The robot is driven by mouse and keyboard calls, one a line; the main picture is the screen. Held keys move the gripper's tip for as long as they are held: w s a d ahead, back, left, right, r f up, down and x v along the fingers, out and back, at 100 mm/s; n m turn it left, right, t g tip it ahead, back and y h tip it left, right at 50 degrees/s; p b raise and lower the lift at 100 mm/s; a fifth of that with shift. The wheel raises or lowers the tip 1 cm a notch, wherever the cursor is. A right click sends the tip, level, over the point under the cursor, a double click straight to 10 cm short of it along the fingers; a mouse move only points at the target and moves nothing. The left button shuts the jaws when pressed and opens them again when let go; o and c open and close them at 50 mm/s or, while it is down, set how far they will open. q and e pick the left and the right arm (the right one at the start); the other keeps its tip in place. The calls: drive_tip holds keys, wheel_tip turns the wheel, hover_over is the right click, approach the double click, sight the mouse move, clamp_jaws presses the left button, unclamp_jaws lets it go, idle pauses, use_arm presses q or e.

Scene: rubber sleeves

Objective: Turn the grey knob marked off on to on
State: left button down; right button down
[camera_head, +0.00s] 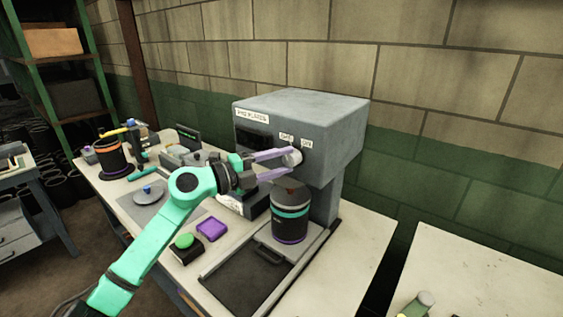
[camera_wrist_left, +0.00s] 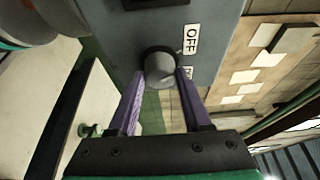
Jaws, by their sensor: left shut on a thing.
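The grey knob (camera_head: 293,157) sits on the front face of the grey machine (camera_head: 325,140), below two small white labels. My left gripper (camera_head: 287,161) reaches it from the left, its purple fingers shut on the knob. In the left wrist view the round knob (camera_wrist_left: 160,70) is between the two fingertips, one on each side. The label "OFF" (camera_wrist_left: 190,38) is readable there; the second label is partly covered by a finger. I cannot tell for sure which label the knob points to. My right gripper is not in view.
A green button (camera_head: 184,241) and a purple block (camera_head: 212,229) are on the table to the left. A brick wall (camera_head: 450,110) rises behind the machine.

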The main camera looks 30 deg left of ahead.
use_arm(q)
drive_tip(key=shift+m+g, duration=0.4)
drive_tip(key=shift+m, duration=0.5)
drive_tip(key=shift+r+m+g+y, duration=0.1)
drive_tip(key=shift+m+g+y, duration=0.2)
drive_tip(key=shift+m+y, duration=0.55)
drive_tip(key=m+y+b, duration=0.1)
drive_tip(key=m, duration=0.3)
drive_tip(key=shift+d+r+g, duration=0.1)
drive_tip(key=shift+d+g, duration=0.05)
drive_tip(key=shift+g, duration=0.15)
drive_tip(key=shift+d+r+m+y+b, duration=0.1)
drive_tip(key=shift+m+y+b, duration=0.35)
drive_tip(key=shift+m+y, duration=0.4)
drive_tip(key=shift+c, duration=1.8)
unclamp_jaws()
drive_tip(key=shift+s, duration=0.1)
